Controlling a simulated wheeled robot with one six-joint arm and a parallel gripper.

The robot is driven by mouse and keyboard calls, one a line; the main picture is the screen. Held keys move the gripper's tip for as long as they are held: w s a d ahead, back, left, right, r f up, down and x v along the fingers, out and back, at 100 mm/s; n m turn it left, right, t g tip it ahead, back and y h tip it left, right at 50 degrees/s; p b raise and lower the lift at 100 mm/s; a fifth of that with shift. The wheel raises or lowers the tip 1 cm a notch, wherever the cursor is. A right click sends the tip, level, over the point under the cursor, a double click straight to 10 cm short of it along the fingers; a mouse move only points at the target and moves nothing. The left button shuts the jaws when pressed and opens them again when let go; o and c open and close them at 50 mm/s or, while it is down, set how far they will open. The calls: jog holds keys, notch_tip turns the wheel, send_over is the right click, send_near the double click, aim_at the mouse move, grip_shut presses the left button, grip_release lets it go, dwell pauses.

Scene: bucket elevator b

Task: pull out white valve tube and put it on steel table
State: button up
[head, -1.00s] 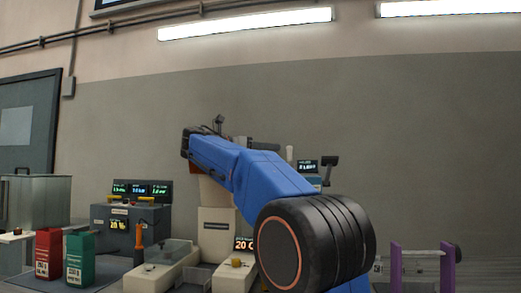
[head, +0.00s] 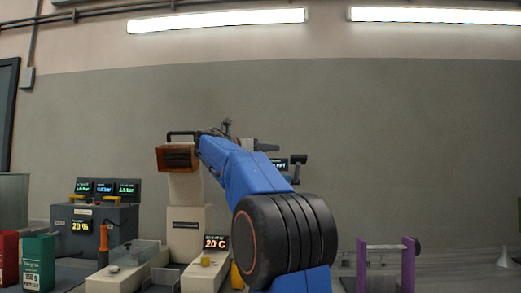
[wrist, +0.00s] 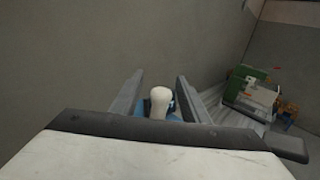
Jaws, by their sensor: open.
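In the wrist view my gripper (wrist: 160,80) is open, with its two grey fingers apart. A white, round-topped piece (wrist: 159,100), which looks like the white valve tube, shows between the fingers, near their base. A blue part is just behind it. I cannot tell whether the fingers touch it. In the head view my blue arm hides this area, and I cannot make out the tube there. A grey surface (head: 455,277), possibly the steel table, lies at the lower right of the head view.
Purple posts (head: 408,264) stand at the right. A pale machine with an orange-brown box (head: 176,158) on top stands left of my arm. A dark unit with displays (head: 90,228) and a green box (head: 38,262) are further left. The wrist view shows green and orange items (wrist: 250,88) at right.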

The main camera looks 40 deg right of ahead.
jog(key=shift+d, duration=0.2)
grip_shut()
jog(key=shift+r, duration=0.95)
dwell(0.5)
jog(key=shift+r, duration=2.65)
jog(key=shift+r, duration=2.05)
